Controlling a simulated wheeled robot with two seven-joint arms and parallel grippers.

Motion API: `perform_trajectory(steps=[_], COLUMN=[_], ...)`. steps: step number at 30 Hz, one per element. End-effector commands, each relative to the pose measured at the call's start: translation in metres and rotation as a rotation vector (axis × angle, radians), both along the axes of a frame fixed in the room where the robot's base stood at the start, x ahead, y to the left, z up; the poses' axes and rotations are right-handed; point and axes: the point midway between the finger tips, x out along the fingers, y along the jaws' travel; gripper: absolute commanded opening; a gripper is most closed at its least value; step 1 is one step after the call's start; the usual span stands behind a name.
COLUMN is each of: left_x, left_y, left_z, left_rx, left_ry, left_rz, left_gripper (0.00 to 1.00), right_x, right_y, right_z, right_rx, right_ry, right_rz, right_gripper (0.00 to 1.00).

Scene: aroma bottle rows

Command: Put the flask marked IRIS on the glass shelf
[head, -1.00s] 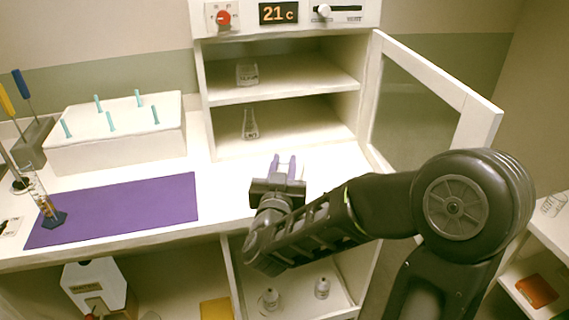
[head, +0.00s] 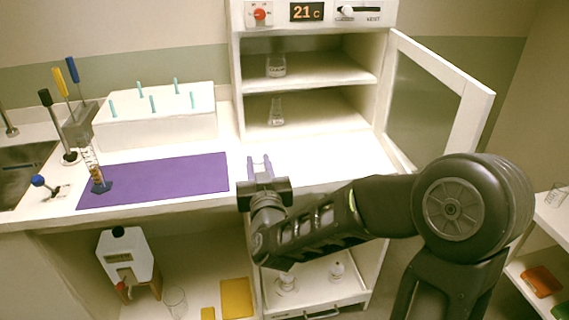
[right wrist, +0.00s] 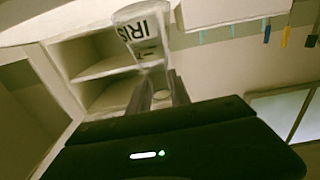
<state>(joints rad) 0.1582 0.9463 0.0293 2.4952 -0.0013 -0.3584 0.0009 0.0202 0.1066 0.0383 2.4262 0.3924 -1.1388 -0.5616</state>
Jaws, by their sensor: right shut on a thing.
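The flask marked IRIS (right wrist: 145,35) is clear glass with black lettering and appears upside down in the right wrist view. My right gripper (right wrist: 160,88) is shut on it. In the head view this gripper (head: 260,165) is over the front of the worktop, before the open cabinet; the flask is hard to make out there. The cabinet has an upper shelf (head: 330,82), holding a marked glass vessel (head: 276,66), and a lower compartment with a conical flask (head: 276,112). I cannot tell which surface is the glass shelf. My left gripper is not in view.
The cabinet door (head: 440,90) stands open to the right. A purple mat (head: 155,180), a white box with blue pegs (head: 160,125) and a measuring cylinder (head: 93,165) are at left. Another shelf unit (head: 552,225) is at far right.

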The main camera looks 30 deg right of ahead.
Motion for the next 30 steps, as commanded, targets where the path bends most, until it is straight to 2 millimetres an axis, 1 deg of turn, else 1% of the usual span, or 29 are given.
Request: perform_trajectory(steps=[3,7,12,15,18,20,30], left_x=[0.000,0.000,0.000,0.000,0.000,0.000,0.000], left_y=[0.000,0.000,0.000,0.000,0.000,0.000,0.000], left_z=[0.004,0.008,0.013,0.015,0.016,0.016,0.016], left_rx=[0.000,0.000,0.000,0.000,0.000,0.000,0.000], left_ry=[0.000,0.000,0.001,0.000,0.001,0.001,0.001], left_rz=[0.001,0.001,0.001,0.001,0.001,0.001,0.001], left_gripper=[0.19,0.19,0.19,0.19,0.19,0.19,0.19], right_x=[0.016,0.029,0.034,0.033,0.031,0.031,0.031], right_y=[0.026,0.053,0.084,0.094,0.098,0.099,0.099], right_z=[-0.020,-0.049,-0.093,-0.113,-0.124,-0.127,-0.127], right_rx=[-0.007,-0.007,0.001,0.007,0.008,0.009,0.009], right_ry=[0.011,0.018,0.022,0.020,0.014,0.014,0.012], right_rz=[0.103,0.208,0.317,0.352,0.365,0.367,0.366], right_gripper=[0.00,0.00,0.00,0.00,0.00,0.00,0.00])
